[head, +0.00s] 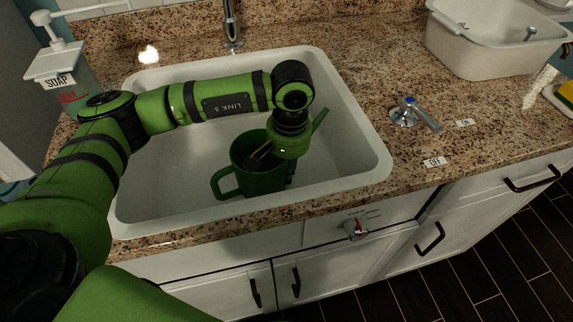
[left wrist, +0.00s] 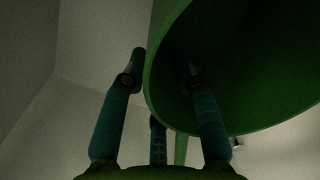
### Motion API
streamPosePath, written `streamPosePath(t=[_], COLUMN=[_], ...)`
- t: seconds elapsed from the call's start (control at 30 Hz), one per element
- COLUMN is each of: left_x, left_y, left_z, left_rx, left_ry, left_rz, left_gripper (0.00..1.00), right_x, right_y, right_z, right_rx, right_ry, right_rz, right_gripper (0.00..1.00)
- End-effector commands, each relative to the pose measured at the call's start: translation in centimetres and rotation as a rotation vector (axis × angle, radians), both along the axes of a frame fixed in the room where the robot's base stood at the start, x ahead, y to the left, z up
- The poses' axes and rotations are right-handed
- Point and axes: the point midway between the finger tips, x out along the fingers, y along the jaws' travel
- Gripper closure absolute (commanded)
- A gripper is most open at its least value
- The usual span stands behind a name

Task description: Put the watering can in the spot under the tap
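The green watering can (head: 254,165) is in the white sink basin, towards its front right. Its handle points left and its spout rises to the right. The tap (head: 232,25) stands behind the sink, its upper part cut off by the frame. My left gripper (head: 273,164) is down at the can's opening. In the left wrist view, its fingers (left wrist: 165,68) are apart and straddle the can's rim (left wrist: 156,62), one finger outside the wall and one inside the opening. I cannot tell whether they touch the wall. My right gripper is not in view.
A soap dispenser (head: 62,75) stands left of the sink (head: 358,160). A blue-topped tap handle (head: 412,112) is on the counter at the right, near ON and OFF labels. A white tub (head: 490,45) stands at the back right. My left arm crosses over the basin.

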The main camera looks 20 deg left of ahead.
Motion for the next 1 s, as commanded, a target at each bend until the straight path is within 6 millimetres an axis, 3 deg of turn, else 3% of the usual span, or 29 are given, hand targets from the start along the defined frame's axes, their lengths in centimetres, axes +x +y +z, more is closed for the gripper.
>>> streamPosePath(t=[0.17, 0.37, 0.63, 0.8, 1.0], left_x=[0.1, 0.2, 0.1, 0.1, 0.1], left_y=[-0.1, -0.3, -0.5, -0.5, -0.5], left_z=[1.4, 5.8, 10.7, 12.0, 12.2], left_rx=[-0.002, -0.001, -0.001, -0.001, 0.0], left_ry=[-0.005, -0.007, -0.004, -0.002, 0.0], left_rz=[0.0, -0.001, 0.0, 0.0, 0.0], left_gripper=[0.7, 0.7, 0.7, 0.7, 0.7], right_x=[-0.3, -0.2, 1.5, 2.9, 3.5], right_y=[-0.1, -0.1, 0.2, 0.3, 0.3], right_z=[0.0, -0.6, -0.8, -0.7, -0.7], right_rx=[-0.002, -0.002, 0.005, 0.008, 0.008], right_ry=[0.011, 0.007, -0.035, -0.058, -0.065], right_rz=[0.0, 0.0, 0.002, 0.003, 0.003], right_gripper=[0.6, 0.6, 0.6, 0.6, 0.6])
